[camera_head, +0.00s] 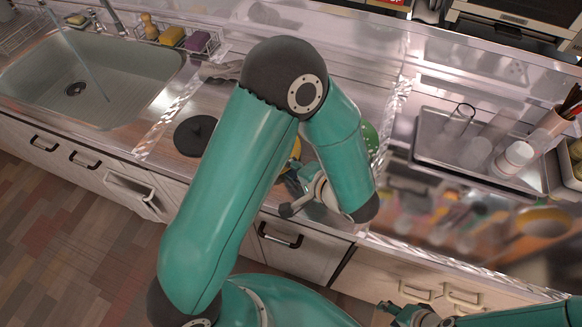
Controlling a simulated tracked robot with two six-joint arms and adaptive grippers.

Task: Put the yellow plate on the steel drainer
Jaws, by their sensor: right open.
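A small yellow patch (296,148) shows between the links of my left arm, over the counter; it may be the yellow plate, mostly hidden. My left gripper (293,193) is just below that patch, near the counter's front edge. Its fingers are largely covered by my arm, so its grip cannot be told. My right gripper (402,314) is open at the bottom edge, low in front of the cabinets and far from the yellow patch. I cannot pick out the steel drainer for certain; a wire rack (20,38) shows at the far upper left.
A sink (135,95) is at left, with a caddy of sponges (190,42) behind it. A black disc (195,136) lies on the counter. A green dotted item (370,137) is partly behind my arm. A tray (430,150) with glasses stands right.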

